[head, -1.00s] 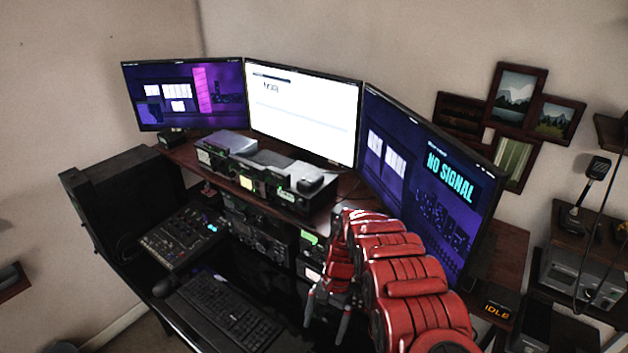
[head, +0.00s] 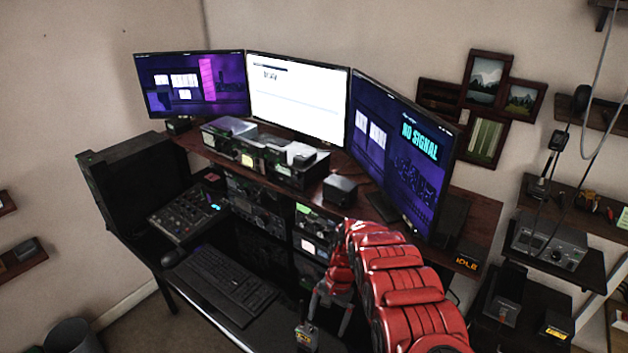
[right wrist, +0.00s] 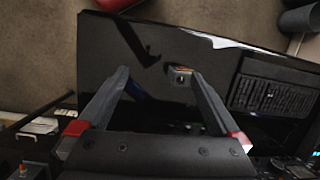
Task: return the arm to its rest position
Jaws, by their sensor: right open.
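My right arm is red and segmented and comes in from the bottom right of the head view. Its grey two-finger gripper (head: 328,318) is open and points down in front of the radio rack, over the desk's front part. In the right wrist view the open fingers (right wrist: 156,74) are apart, with nothing held between them. A small object (right wrist: 182,76) shows by one fingertip there; I cannot tell whether it touches. My left gripper is not in view.
The desk holds a keyboard (head: 222,284), a mixer (head: 187,214), stacked radios (head: 264,157) and three monitors, including a white-screened one (head: 298,98). A small box (head: 340,189) stands on the upper shelf. Wall shelves with equipment (head: 548,243) are at the right.

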